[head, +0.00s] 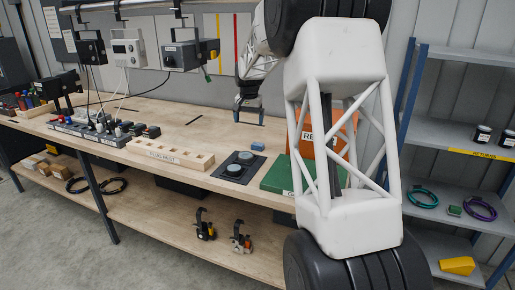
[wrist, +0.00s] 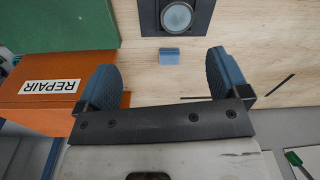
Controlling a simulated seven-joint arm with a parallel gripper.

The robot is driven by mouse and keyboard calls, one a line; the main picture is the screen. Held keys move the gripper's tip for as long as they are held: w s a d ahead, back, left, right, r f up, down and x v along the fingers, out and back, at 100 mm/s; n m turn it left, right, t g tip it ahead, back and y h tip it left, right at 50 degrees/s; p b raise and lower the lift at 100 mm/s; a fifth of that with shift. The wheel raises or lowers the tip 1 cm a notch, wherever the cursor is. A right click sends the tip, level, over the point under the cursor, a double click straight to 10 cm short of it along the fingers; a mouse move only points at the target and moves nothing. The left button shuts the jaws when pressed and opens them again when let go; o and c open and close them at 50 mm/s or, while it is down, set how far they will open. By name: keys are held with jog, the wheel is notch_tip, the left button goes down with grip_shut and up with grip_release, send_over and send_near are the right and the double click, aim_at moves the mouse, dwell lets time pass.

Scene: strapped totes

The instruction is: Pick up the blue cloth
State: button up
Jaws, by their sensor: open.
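The blue cloth shows as a small folded blue block (head: 258,146) on the wooden bench, beside a dark plate with round discs. It also shows in the wrist view (wrist: 169,56), ahead of and between my fingers. My gripper (head: 249,117) is above the bench, near the cloth and apart from it. In the wrist view my gripper (wrist: 166,80) is open, with its two blue-grey pads wide apart and nothing between them. The cloth is small in both views, so its folds cannot be made out.
An orange REPAIR bin (wrist: 48,103) and a green bin (wrist: 70,24) stand to the left in the wrist view. The dark plate (wrist: 205,14) lies just beyond the cloth. A slotted wooden rack (head: 170,153) sits farther left on the bench (head: 205,125). Bare wood surrounds the cloth's right side in the wrist view.

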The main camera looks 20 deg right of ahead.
jog(key=m, duration=0.2)
send_over(257, 144)
jog(key=shift+g, duration=0.3)
notch_tip(257, 144, down, 13)
jog(key=shift+r, duration=0.1)
jog(key=shift+f, duration=0.2)
jog(key=shift+f, duration=1.2)
jog(key=shift+f, duration=0.1)
jog(key=shift+d+f, duration=0.1)
jog(key=shift+f, duration=2.4)
jog(key=shift+c, duration=0.4)
jog(key=c, duration=1)
